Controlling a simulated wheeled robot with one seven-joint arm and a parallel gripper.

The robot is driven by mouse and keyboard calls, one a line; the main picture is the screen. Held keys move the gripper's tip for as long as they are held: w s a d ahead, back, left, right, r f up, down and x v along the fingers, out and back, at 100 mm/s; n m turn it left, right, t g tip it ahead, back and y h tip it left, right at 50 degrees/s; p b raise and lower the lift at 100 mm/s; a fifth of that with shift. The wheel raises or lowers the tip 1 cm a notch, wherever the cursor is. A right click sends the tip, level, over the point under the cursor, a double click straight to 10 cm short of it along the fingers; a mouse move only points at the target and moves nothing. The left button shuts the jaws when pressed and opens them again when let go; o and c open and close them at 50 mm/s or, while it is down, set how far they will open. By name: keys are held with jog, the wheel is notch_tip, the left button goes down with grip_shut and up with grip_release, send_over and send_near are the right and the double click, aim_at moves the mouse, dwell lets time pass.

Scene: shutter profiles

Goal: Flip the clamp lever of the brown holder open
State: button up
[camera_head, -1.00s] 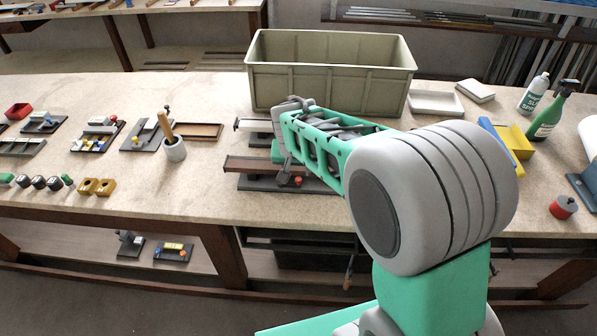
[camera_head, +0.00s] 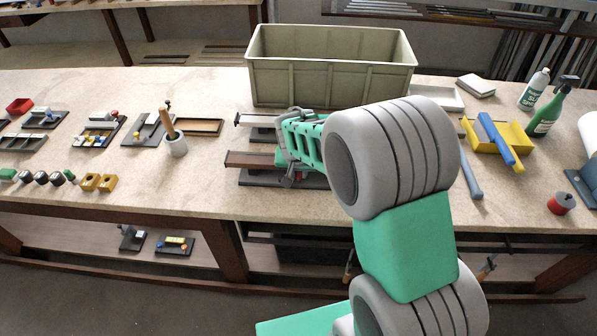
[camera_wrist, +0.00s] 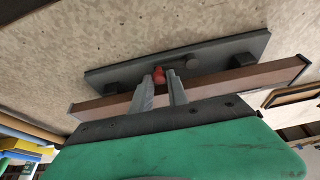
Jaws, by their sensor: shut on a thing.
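The brown holder is a dark base plate with a long brown profile (camera_head: 250,160), left of and partly behind my gripper in the head view. In the wrist view, the brown profile (camera_wrist: 235,83) runs across the picture and the grey base plate (camera_wrist: 215,57) lies beyond it. The red knob of the clamp lever (camera_wrist: 159,75) shows at the tips of my gripper (camera_wrist: 162,86). My fingers are shut on it, reaching across the profile. In the head view, my gripper (camera_head: 291,172) is at the holder, and the lever is hidden there.
A similar holder with a pale profile (camera_head: 255,119) stands just behind. A large olive crate (camera_head: 330,85) stands at the back. A yellow holder with a blue bar (camera_head: 495,138) is to the right. A pestle in a mortar (camera_head: 176,146) and a brown tray (camera_head: 198,127) are to the left.

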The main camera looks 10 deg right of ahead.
grip_shut()
jog(key=shift+a, duration=0.1)
jog(key=shift+s+a+f+m+g+h+b, duration=0.15)
jog(key=shift+s+a+m+h+b, duration=0.15)
jog(key=shift+m+b, duration=0.4)
jog(key=shift+s+a+m+g+h+b, duration=0.15)
jog(key=shift+s+m+h+b, duration=0.15)
jog(key=shift+m+b, duration=0.35)
jog(key=m, duration=0.1)
jog(key=a+m+b, duration=0.1)
jog(key=m, duration=0.1)
jog(key=shift+s+g+h, duration=0.3)
jog(key=shift+s+g, duration=0.1)
jog(key=a+m+b, duration=0.1)
jog(key=m, duration=0.1)
jog(key=a+m+g+h+b, duration=0.1)
jog(key=m, duration=0.1)
jog(key=shift+s+m, duration=0.25)
jog(key=shift+s, duration=0.1)
jog(key=shift+a+m+g+b, duration=0.25)
jog(key=shift+a+m+g, duration=0.15)
jog(key=shift+m, duration=0.4)
jog(key=shift+a+m+g+b, duration=0.2)
jog(key=shift+a+m+g, duration=0.15)
jog(key=shift+m, duration=0.45)
jog(key=shift+r, duration=0.2)
